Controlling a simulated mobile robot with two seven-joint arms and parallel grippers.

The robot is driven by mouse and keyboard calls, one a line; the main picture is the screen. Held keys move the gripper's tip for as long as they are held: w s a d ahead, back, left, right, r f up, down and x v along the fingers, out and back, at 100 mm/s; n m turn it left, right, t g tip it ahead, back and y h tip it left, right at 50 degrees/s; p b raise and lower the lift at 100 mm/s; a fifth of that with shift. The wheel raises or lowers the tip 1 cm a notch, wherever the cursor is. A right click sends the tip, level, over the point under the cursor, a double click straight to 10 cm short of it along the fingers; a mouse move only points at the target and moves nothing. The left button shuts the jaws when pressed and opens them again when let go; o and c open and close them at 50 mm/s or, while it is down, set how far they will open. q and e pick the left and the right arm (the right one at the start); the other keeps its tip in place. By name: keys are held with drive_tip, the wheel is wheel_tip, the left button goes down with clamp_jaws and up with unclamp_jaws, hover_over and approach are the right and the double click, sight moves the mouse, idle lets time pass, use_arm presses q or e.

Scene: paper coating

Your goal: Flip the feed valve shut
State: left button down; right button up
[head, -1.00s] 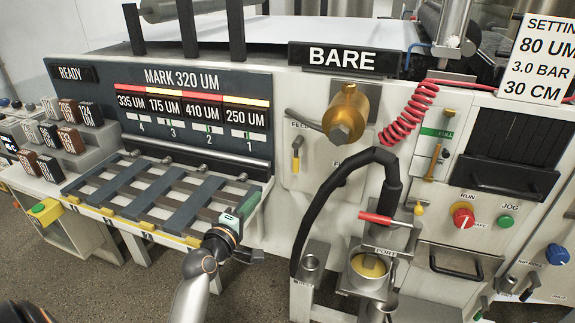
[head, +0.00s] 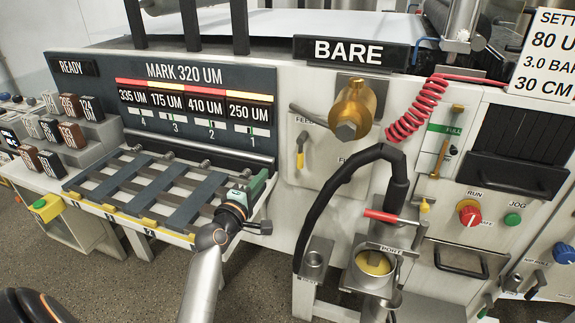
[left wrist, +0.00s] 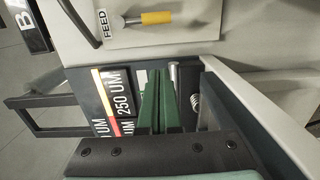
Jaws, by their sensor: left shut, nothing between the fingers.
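The feed valve (head: 300,155) is a small lever with a yellow grip on the pale machine panel. It hangs roughly straight down under the FEED label. In the left wrist view its yellow grip (left wrist: 157,17) lies near the top edge, beyond my fingertips. My left gripper (head: 260,184) has green fingers and is shut and empty. It is below and left of the valve, apart from it, in front of the rack's right end. The shut fingers also show in the left wrist view (left wrist: 158,85). My right gripper is not in view.
A brass fitting (head: 352,105) juts out right of the valve. The slatted rack (head: 165,185) and the MARK 320 UM board (head: 190,74) are left. Open panel surrounds the valve.

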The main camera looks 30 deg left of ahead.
use_arm(q)
drive_tip(key=w, duration=0.4)
drive_tip(key=w+a, duration=0.1)
drive_tip(key=w, duration=0.1)
drive_tip(key=shift+w+a, duration=0.1)
drive_tip(key=shift+w, duration=0.15)
drive_tip(key=w+d, duration=0.2)
drive_tip(key=d, duration=0.1)
drive_tip(key=shift+d+p, duration=0.3)
drive_tip(key=shift+p, duration=0.05)
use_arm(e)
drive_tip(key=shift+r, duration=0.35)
use_arm(q)
drive_tip(key=shift+f, duration=0.1)
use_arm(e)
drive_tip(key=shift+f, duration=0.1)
use_arm(q)
drive_tip(key=shift+d+n+b, duration=0.15)
drive_tip(key=shift+n+b, duration=0.15)
drive_tip(key=shift+b, duration=0.1)
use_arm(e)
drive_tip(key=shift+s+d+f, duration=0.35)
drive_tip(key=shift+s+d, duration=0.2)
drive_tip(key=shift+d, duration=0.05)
use_arm(q)
drive_tip(key=shift+w, duration=0.1)
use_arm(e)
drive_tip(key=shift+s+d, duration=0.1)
